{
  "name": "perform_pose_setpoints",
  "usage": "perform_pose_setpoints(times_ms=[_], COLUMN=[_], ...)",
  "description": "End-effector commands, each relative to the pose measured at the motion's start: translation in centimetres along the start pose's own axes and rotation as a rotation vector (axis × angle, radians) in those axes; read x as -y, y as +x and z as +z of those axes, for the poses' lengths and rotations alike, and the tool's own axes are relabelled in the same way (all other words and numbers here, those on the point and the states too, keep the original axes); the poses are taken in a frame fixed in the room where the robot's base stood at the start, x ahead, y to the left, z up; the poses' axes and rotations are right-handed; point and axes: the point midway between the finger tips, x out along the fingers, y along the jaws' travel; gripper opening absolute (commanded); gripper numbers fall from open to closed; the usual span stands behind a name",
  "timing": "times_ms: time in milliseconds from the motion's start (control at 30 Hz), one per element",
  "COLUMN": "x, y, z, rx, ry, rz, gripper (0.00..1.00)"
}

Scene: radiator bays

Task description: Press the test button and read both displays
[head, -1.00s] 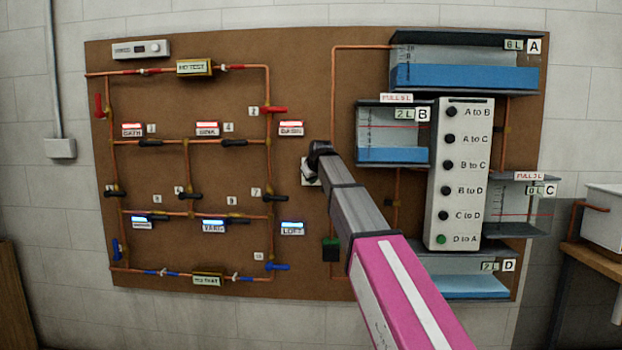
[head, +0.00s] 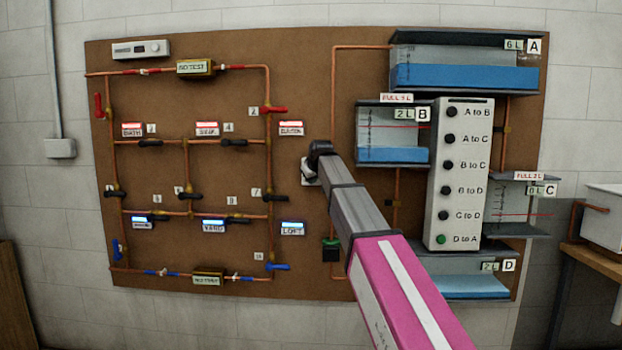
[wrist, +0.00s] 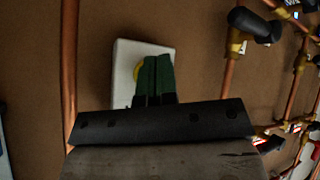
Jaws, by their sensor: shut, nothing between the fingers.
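The test button is a yellow round button (wrist: 138,71) on a white plate (wrist: 124,60) in the wrist view, partly hidden behind my fingers. In the head view the plate (head: 308,172) shows beside the end of my arm, right of the pipe loop. My gripper (wrist: 158,62) is shut and empty, its green fingertips in front of the button. I cannot tell whether they touch it. The upper display (head: 195,68) appears to read NO TEST. The lower display (head: 208,279) appears to read NO TEST too, in smaller, blurred letters.
Copper pipes with black, red and blue valve handles fill the board's left side. A vertical pipe (wrist: 69,60) runs left of the plate in the wrist view. Water tanks A to D and a button panel (head: 458,175) stand right of my arm.

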Motion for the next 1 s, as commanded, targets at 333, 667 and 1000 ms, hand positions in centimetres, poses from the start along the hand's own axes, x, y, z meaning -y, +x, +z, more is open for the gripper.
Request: perform_pose_setpoints(times_ms=[333, 667, 1000], x=[0.0, -0.34, -0.44], y=[0.0, 0.45, 0.58], z=[0.0, -0.38, -0.45], rx=[0.0, 0.0, 0.0], ry=[0.0, 0.0, 0.0], rz=[0.0, 0.0, 0.0], gripper=[0.0, 0.0, 0.0])
